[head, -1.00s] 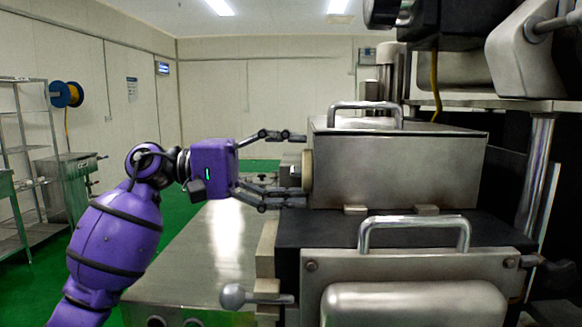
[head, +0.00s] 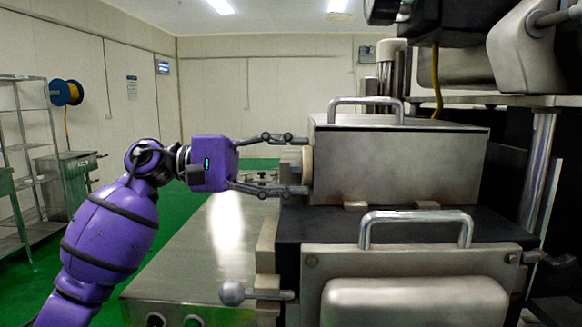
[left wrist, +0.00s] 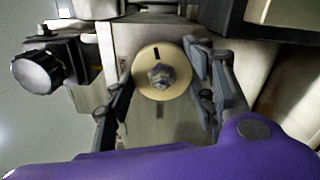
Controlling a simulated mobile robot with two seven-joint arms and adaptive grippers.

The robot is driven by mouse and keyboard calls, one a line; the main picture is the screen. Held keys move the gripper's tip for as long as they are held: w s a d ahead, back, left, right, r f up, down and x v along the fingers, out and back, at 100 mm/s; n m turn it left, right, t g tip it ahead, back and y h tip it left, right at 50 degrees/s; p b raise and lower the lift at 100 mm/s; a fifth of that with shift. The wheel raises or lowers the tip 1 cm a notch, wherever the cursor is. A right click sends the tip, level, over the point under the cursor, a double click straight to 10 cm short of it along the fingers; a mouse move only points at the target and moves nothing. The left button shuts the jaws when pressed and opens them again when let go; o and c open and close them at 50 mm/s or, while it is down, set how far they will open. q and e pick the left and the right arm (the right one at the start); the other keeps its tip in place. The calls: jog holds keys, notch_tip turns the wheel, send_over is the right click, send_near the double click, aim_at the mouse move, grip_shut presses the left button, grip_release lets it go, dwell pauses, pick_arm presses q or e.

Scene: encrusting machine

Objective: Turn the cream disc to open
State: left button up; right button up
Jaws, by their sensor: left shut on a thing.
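The cream disc (left wrist: 160,94) shows face-on in the left wrist view, with a hex nut at its middle and a short black mark near its top edge. In the head view the cream disc (head: 308,166) is seen edge-on, on the left side of a metal box (head: 395,168). My left gripper (head: 299,165) is shut on the disc, one finger on each side of its rim in the left wrist view. The exact contact points are hard to see. My right gripper is not in view.
A black knob (left wrist: 37,72) stands left of the disc in the left wrist view. A flat metal table (head: 205,250) lies below my left arm. A ball-ended lever (head: 232,292) and a front handle (head: 415,217) are on the machine below the box.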

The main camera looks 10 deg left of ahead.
pick_arm(q)
jog(key=n+p, duration=0.1)
jog(key=n, duration=0.4)
jog(key=n+p, duration=0.1)
jog(key=n, duration=0.4)
jog(key=n+p, duration=0.1)
jog(key=n, duration=0.4)
jog(key=shift+w+a+r+p, duration=0.15)
jog(key=shift+w+r+p, duration=0.1)
jog(key=shift+p, duration=0.15)
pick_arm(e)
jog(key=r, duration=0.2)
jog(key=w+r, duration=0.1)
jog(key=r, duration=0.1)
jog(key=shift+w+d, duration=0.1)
pick_arm(q)
jog(key=shift+f+n, duration=0.1)
jog(key=shift+n, duration=0.2)
jog(key=o, duration=0.9)
jog(key=shift+c, duration=0.2)
jog(key=shift+o, duration=1.3)
jog(key=shift+f, duration=0.15)
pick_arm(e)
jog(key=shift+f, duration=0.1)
pick_arm(q)
jog(key=s+a, duration=0.2)
jog(key=a, duration=0.9)
jog(key=shift+s+a, duration=0.25)
jog(key=shift+a, duration=0.1)
